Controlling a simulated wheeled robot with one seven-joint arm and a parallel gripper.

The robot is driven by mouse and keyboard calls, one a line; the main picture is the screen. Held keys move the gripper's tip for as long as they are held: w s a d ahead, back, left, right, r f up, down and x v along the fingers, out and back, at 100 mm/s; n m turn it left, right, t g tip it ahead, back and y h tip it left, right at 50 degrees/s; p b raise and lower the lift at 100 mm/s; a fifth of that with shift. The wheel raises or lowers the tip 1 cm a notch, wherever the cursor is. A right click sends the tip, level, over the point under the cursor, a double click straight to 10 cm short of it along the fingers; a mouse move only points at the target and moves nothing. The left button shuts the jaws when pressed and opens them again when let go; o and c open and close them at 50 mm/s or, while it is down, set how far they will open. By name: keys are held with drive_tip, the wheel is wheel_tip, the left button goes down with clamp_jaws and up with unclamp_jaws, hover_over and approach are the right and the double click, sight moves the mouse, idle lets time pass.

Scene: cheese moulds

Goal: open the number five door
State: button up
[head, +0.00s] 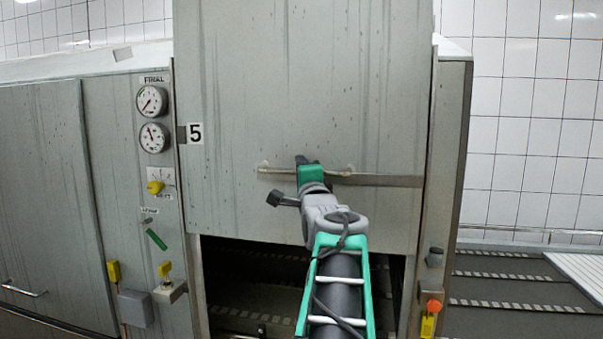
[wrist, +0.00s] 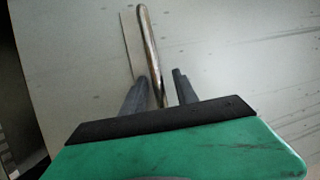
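The number five door (head: 310,100) is a grey, streaked metal panel beside a "5" label (head: 195,133). It stands partly raised, with a dark opening (head: 255,285) below its lower edge. A horizontal bar handle (head: 275,170) crosses its lower part. My green and black gripper (head: 306,161) is at the handle, covering part of it. In the wrist view, the handle (wrist: 149,40) runs between the two dark fingers of my gripper (wrist: 159,77). The bar lies close to the left finger, with a gap to the right finger.
Gauges (head: 152,101) and a yellow knob (head: 155,187) are on the panel left of the door. An orange button (head: 434,306) is at the lower right post. Another closed grey door (head: 45,190) stands at left. White tiles (head: 530,100) cover the right wall.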

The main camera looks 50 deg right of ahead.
drive_tip(key=shift+f, duration=0.15)
drive_tip(key=b+v, duration=0.3)
drive_tip(key=v, duration=0.4)
drive_tip(key=shift+s+a, duration=0.2)
drive_tip(key=shift+s, duration=0.1)
